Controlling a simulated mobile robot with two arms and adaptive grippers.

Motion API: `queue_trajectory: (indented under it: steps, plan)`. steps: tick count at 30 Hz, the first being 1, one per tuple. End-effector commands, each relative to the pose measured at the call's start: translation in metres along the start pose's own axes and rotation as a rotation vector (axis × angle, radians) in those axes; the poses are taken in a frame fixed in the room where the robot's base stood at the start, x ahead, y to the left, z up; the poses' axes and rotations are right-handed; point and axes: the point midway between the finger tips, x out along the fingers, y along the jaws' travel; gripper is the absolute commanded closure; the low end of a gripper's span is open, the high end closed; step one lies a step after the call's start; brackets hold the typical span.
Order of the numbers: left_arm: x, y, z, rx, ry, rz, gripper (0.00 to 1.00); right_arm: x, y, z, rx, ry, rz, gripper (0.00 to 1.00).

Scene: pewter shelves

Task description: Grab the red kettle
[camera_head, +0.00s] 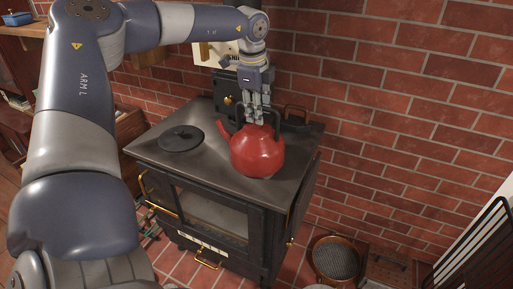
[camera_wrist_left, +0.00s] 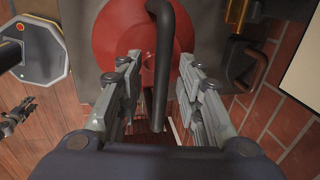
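The red kettle (camera_head: 258,157) stands upright on the black stove (camera_head: 212,163), with its spout to the left and a dark arched handle. My left gripper (camera_head: 258,119) points down onto the kettle from above. In the left wrist view the kettle (camera_wrist_left: 112,42) lies beyond the two fingers, and its dark handle (camera_wrist_left: 160,60) runs between them. The left fingers (camera_wrist_left: 156,88) are apart, with a visible gap on both sides of the handle. A small gripper-like part (camera_wrist_left: 18,116) at the left edge of the wrist view may be my right gripper; its state is unclear.
A dark round lid (camera_head: 181,138) lies on the stove top to the left of the kettle. A brick wall (camera_head: 400,110) rises close behind the stove. A copper-rimmed bucket (camera_head: 336,259) stands on the floor at the right.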

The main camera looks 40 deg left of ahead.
Motion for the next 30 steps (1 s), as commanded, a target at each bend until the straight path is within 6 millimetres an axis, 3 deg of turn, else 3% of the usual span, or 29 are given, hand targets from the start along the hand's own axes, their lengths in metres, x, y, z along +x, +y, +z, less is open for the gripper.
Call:
queue_trajectory:
  steps: [14,19,30]
  plan:
    - [0.0008,0.0,0.0,0.0,0.0,-0.001,0.66,0.0032,0.006,-0.0009,-0.004,0.002,0.007,0.6]
    - [0.0009,0.0,0.0,0.0,0.0,-0.001,1.0,0.0032,0.0068,-0.0009,-0.004,0.002,0.008,0.6]
    - [-0.0015,-0.0015,-0.0008,0.0,0.002,-0.006,1.0,0.0029,0.0067,-0.0011,-0.003,0.002,0.008,0.6]
